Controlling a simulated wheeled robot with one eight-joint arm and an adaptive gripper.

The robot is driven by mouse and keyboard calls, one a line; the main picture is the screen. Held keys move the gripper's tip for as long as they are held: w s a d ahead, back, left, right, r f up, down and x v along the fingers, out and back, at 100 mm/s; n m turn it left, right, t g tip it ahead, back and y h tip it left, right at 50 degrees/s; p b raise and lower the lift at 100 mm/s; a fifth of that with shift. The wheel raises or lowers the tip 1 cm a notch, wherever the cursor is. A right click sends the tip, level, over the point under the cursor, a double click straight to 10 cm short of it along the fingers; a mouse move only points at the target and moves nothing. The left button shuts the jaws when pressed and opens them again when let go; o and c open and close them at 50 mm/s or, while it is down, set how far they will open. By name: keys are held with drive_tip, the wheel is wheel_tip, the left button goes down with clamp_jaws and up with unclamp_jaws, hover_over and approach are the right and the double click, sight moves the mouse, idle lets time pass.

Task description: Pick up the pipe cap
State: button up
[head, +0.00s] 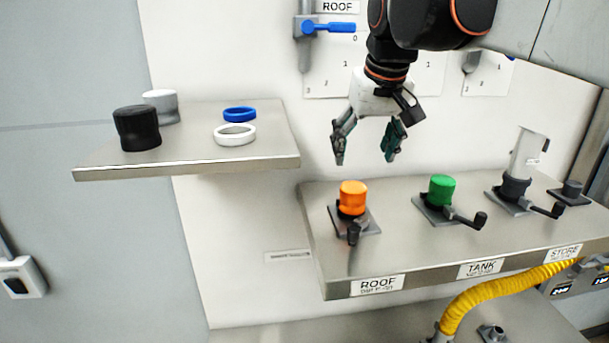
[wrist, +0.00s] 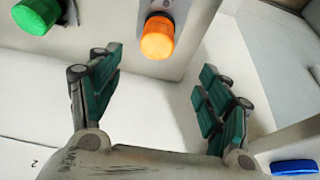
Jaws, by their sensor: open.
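An orange cap (head: 352,195) sits on a valve fitting above the ROOF label. A green cap (head: 441,189) sits on the fitting above the TANK label. A black cap-like piece (head: 138,128) and a grey one (head: 160,106) stand on the left shelf. I cannot tell which of these is the pipe cap. My gripper (head: 364,158) is open and empty, pointing down above and slightly right of the orange cap, apart from it. In the wrist view the orange cap (wrist: 158,38) shows beyond the gap between my fingers (wrist: 160,72), with the green cap (wrist: 36,15) at upper left.
The left shelf (head: 190,160) also holds a blue ring (head: 240,114) and a white ring (head: 235,134). A clear tube (head: 526,155) stands upright at the STORE fitting. Valve handles stick out in front of the fittings. A blue-handled valve (head: 328,27) is on the wall.

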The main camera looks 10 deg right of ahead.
sight(355, 187)
drive_tip(key=x, duration=0.8)
drive_tip(key=shift+w+f+p, duration=0.1)
drive_tip(key=shift+w+p, duration=0.2)
drive_tip(key=shift+w, duration=0.1)
drive_tip(key=shift+d+f, duration=0.1)
drive_tip(key=shift+f, duration=0.25)
drive_tip(key=p+x, duration=0.1)
drive_tip(key=x, duration=0.3)
drive_tip(key=shift+d+f, duration=0.15)
drive_tip(key=shift+f, duration=0.25)
drive_tip(key=shift+c, duration=0.2)
drive_tip(key=c, duration=1.1)
